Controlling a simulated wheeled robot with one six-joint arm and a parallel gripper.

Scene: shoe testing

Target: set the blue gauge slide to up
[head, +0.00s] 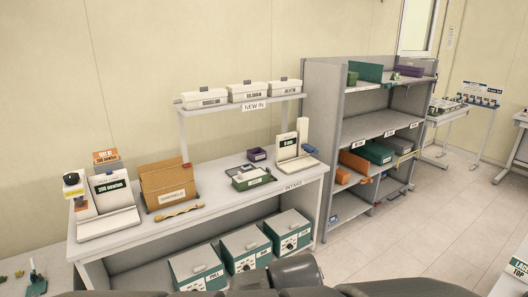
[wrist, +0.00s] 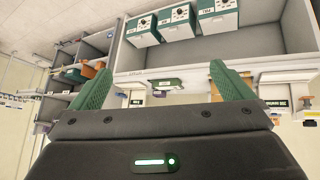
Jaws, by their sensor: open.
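The blue gauge slide (head: 309,149) sits on the right side of a white gauge stand (head: 290,150) at the bench's right end. The stand has a screen reading about "0 mm" and a tall white upright. The slide looks low, near the foot of the upright. My gripper (wrist: 160,75) shows in the wrist view with two green fingers spread wide and nothing between them. It is apart from the bench and the gauge. In the wrist view, the scene is upside down and the gauge stand (wrist: 138,98) is small beyond the left finger; its slide is not clear there.
A raised shelf (head: 238,108) stands behind. A grey rack (head: 325,100) stands right of the bench. The floor at right is clear.

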